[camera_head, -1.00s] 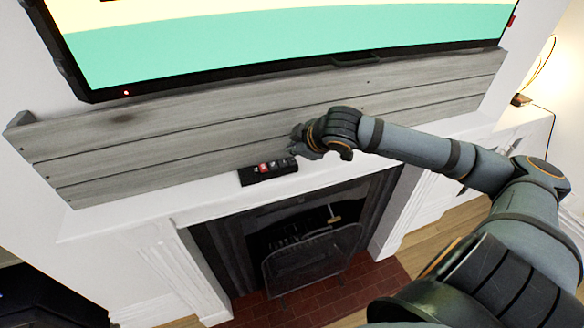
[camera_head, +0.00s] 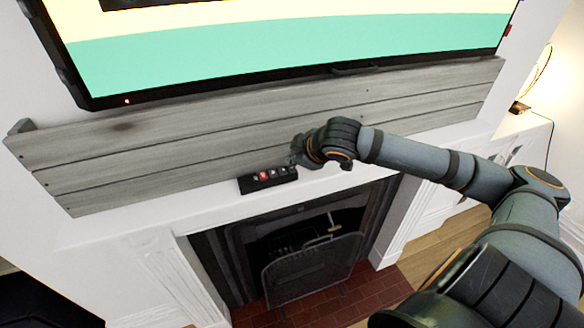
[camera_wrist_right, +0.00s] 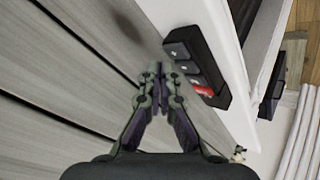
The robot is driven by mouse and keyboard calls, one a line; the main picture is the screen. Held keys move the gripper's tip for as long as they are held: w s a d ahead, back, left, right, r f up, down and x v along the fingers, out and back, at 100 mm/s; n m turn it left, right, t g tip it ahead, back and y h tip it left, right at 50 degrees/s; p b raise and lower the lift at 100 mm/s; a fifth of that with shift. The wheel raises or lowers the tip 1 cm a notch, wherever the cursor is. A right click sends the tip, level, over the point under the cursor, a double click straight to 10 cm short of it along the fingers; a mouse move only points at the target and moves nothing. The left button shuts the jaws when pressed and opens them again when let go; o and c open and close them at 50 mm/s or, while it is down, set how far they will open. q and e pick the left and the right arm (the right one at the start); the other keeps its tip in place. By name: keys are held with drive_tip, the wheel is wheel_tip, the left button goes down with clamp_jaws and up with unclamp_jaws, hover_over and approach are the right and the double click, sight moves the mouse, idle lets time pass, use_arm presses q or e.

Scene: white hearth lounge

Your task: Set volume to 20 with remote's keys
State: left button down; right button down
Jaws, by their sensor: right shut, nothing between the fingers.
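The remote (camera_head: 268,180) is a small black bar with a red key and several grey or dark keys, lying on the white mantel ledge. In the right wrist view the remote (camera_wrist_right: 213,72) lies just right of the fingertips, its red key toward the lower end. My right gripper (camera_head: 294,156) is shut and empty beside the right end of the remote. In the wrist view its fingertips (camera_wrist_right: 158,74) appear apart from the keys; exact height and contact cannot be told. The television (camera_head: 290,52) shows cream and teal bands; no readable volume number is visible. My left gripper is out of view.
Grey wooden boards (camera_head: 200,140) stand behind the white mantel (camera_head: 150,215), close to the gripper. Below is a dark fireplace with a mesh screen (camera_head: 312,268). The mantel left of the remote is clear.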

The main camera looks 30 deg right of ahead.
sight(294, 170)
drive_tip(key=shift+f, duration=0.1)
idle(0.4)
drive_tip(key=shift+f, duration=0.3)
drive_tip(key=shift+f+b, duration=0.35)
drive_tip(key=shift+f, duration=0.05)
idle(0.5)
drive_tip(key=shift+r, duration=0.1)
drive_tip(key=shift+r+p, duration=0.75)
drive_tip(key=shift+p, duration=0.2)
wheel_tip(294, 170, up, 5)
drive_tip(key=p, duration=0.5)
drive_tip(key=shift+r, duration=0.1)
